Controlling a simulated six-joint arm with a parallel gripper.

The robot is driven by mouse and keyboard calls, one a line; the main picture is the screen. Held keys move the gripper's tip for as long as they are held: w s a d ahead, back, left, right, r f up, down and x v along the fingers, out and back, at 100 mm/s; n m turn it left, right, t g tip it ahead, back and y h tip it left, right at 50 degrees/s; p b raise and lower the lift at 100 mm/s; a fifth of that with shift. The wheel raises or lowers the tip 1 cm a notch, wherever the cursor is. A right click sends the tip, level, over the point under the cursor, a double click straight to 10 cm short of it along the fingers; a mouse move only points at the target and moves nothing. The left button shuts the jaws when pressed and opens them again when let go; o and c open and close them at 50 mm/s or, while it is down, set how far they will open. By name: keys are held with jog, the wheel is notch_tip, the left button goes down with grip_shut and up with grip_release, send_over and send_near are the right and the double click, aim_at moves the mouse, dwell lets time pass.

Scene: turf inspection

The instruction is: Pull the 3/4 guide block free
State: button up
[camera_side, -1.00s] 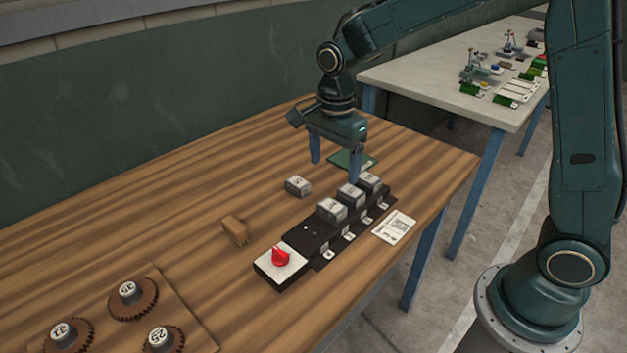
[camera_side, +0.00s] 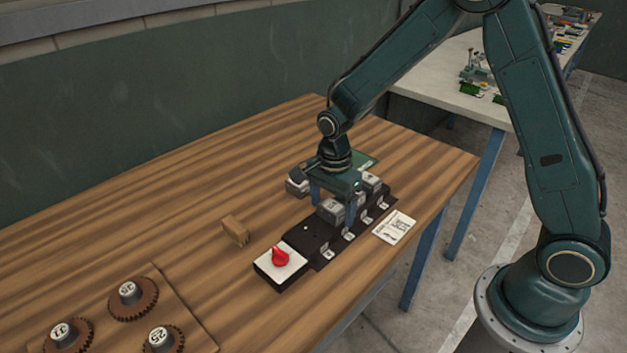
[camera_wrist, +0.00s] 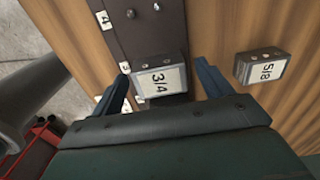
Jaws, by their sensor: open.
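The 3/4 guide block (camera_wrist: 160,82) is grey with a white label and sits on the black rack (camera_wrist: 160,40) in the wrist view. In the side view it appears to be the grey block (camera_side: 330,212) nearest the rack's empty end. My gripper (camera_wrist: 164,66) is open, with one finger on each side of the block. The wrist view shows gaps between the fingers and the block. In the side view my gripper (camera_side: 333,208) is low over the rack (camera_side: 306,233) and partly hides the other seated blocks.
A loose 5/8 block (camera_wrist: 263,66) lies on the wooden table beside the rack. A red knob (camera_side: 280,258) on a white plate is at the rack's near end. A brown block (camera_side: 235,230), a printed card (camera_side: 394,227), a green board (camera_side: 366,162) and gears (camera_side: 134,298) lie around.

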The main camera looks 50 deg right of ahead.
aim_at(332, 205)
jog(key=shift+f, duration=0.1)
jog(key=c, duration=1.1)
jog(key=o, duration=0.3)
jog(key=shift+c, duration=1.3)
jog(key=shift+r, duration=1.35)
jog(key=shift+r, duration=2.3)
